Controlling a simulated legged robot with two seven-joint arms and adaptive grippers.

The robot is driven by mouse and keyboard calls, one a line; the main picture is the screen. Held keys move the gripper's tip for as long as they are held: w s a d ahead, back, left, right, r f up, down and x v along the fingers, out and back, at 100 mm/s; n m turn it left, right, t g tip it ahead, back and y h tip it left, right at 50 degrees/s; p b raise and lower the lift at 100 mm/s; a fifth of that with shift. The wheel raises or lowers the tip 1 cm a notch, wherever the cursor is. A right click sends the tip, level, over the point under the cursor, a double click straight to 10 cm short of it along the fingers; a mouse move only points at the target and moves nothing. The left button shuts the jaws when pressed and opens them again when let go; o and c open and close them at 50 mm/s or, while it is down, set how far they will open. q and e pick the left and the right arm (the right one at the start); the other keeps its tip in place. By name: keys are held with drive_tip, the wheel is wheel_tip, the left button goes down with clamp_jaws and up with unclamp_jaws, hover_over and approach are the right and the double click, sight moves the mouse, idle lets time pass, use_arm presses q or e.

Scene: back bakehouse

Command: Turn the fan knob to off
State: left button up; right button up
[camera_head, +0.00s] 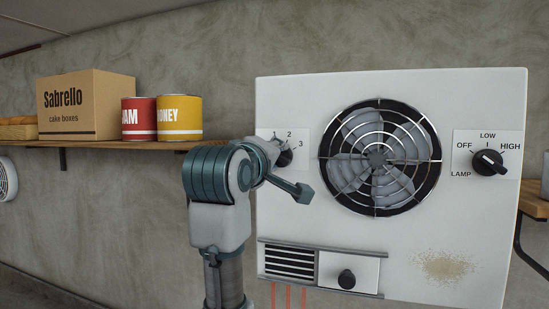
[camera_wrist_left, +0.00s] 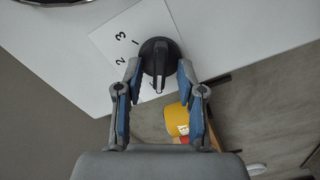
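A white panel (camera_head: 400,247) on the wall carries a caged fan (camera_head: 377,158). Left of the fan is a black knob (camera_head: 285,157) on a white plate with 1, 2 and 3 visible; my gripper hides the rest of that plate. My left gripper (camera_head: 286,170) is at this knob. In the left wrist view the knob (camera_wrist_left: 159,58) lies between the tips of my open left gripper (camera_wrist_left: 158,77), one finger on each side; I cannot tell whether they touch it. Its raised bar points down in that view. My right gripper is not in view.
A black lamp knob (camera_head: 489,162) with OFF, LOW and HIGH marks is right of the fan. Below are a vent (camera_head: 289,262) and a small slider knob (camera_head: 346,279). A shelf (camera_head: 100,144) at left holds a box, a red tin and a yellow tin.

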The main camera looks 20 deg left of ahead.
use_arm(q)
drive_tip(key=s, duration=1.2)
drive_tip(key=shift+a, duration=0.15)
